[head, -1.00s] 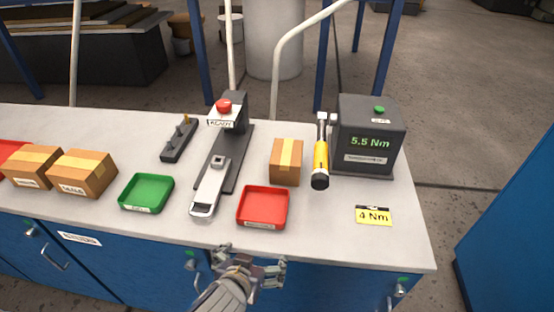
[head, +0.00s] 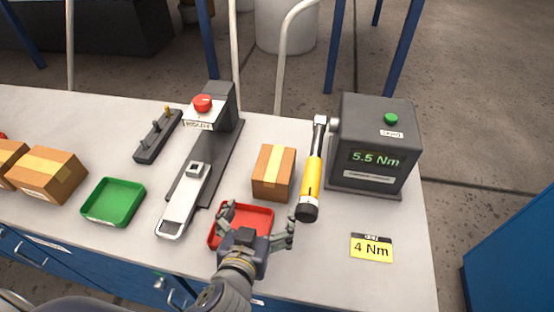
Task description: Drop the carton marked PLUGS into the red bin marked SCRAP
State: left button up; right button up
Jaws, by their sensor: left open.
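A brown carton with a yellow tape strip (head: 274,172) stands on the bench behind the near red bin (head: 250,213). No lettering can be read on it. Two similar cartons stand at the left, one whole (head: 47,174) and one cut off by the picture edge (head: 9,160); their labels are unreadable, so I cannot tell which is marked PLUGS. My left gripper (head: 258,215) is open and empty, its fingers spread across the near red bin, in front of the carton. It hides part of that bin, including its label. My right gripper is not in view.
A green bin (head: 113,202) and a grey clamp fixture with a red button (head: 203,103) lie left of the carton. A yellow torque wrench (head: 312,175) stands close to its right, by the 5.5 Nm tester (head: 372,150). A 4 Nm card (head: 371,248) lies front right.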

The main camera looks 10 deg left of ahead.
aim_at(269, 184)
pick_arm(q)
jog(key=shift+w, duration=0.4)
jog(key=shift+w+r, duration=0.2)
jog(key=shift+w, duration=0.1)
jog(key=w, duration=0.3)
jog(key=shift+w+d+r+p, duration=0.1)
jog(key=shift+w+d+p, duration=0.1)
jog(key=shift+p, duration=0.15)
jog(key=w, duration=0.2)
jog(key=shift+w+a, duration=0.15)
jog(key=shift+w, duration=0.25)
jog(key=shift+w+f, duration=0.2)
jog(key=shift+w, duration=0.75)
jog(key=x, duration=0.1)
jog(key=b+x, duration=0.1)
jog(key=x, duration=0.1)
jog(key=b+x, duration=0.1)
jog(key=shift+w+r, duration=0.25)
jog(key=shift+w, duration=0.3)
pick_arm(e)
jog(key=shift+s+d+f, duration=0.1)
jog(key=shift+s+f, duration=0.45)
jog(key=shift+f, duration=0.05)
